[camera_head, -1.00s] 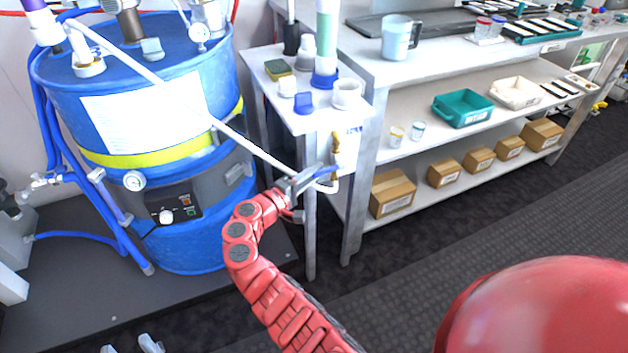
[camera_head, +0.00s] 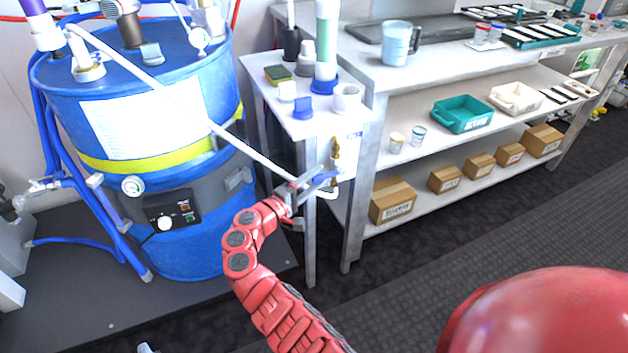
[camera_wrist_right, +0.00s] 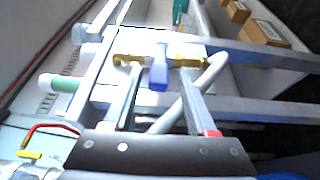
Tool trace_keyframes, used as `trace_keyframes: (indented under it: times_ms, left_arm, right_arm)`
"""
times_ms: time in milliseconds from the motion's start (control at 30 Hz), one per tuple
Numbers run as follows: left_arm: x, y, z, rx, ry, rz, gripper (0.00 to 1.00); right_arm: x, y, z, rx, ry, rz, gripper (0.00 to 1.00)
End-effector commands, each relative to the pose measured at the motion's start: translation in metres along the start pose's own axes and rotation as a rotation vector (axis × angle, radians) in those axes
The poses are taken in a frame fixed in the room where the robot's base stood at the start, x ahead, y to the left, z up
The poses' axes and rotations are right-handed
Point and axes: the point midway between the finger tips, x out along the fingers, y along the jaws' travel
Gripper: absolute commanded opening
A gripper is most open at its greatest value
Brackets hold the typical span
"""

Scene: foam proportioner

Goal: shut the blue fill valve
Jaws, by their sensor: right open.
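The blue fill valve has a blue handle (camera_head: 326,177) on brass fittings (camera_head: 336,149) at the front of the small side table. In the right wrist view the blue handle (camera_wrist_right: 158,75) stands across the brass pipe (camera_wrist_right: 190,62). My right gripper (camera_head: 312,180) is open at the handle. In the wrist view its two fingers (camera_wrist_right: 158,88) lie on either side of the handle, with gaps visible; contact is not clear. A small grey piece (camera_head: 147,348) at the bottom edge may be my left gripper's tip; the rest is out of frame.
A white hose (camera_head: 200,115) runs from the blue drum (camera_head: 190,240) down to the valve. The side table (camera_head: 310,125) carries a white cup (camera_head: 346,97) and bottles. A workbench with shelves (camera_head: 455,150) stands to the right. Dark floor (camera_head: 430,260) is clear in front.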

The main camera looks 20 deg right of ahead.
Motion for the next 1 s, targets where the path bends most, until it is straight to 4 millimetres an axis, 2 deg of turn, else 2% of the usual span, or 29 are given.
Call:
trace_keyframes:
  times_ms: [167, 267, 700, 800, 1000]
  left_arm:
    - [0.001, 0.0, 0.0, 0.0, 0.0, 0.0, 0.5]
    - [0.003, 0.0, 0.0, 0.0, 0.0, 0.0, 0.5]
    - [0.009, 0.0, -0.002, 0.0, 0.0, 0.0, 0.5]
    - [0.009, 0.0, -0.002, 0.0, 0.0, 0.0, 0.5]
    - [0.01, -0.001, -0.002, 0.0, 0.0, 0.0, 0.5]
  right_arm:
    - [-0.006, 0.001, -0.001, 0.0, 0.003, 0.0, 0.57]
    - [-0.02, 0.001, -0.002, 0.001, 0.006, 0.0, 0.57]
    - [-0.132, 0.0, -0.001, -0.001, 0.002, -0.001, 0.57]
    - [-0.151, -0.001, -0.001, -0.003, 0.004, -0.001, 0.57]
    - [-0.171, 0.001, 0.0, 0.001, -0.001, 0.0, 0.57]
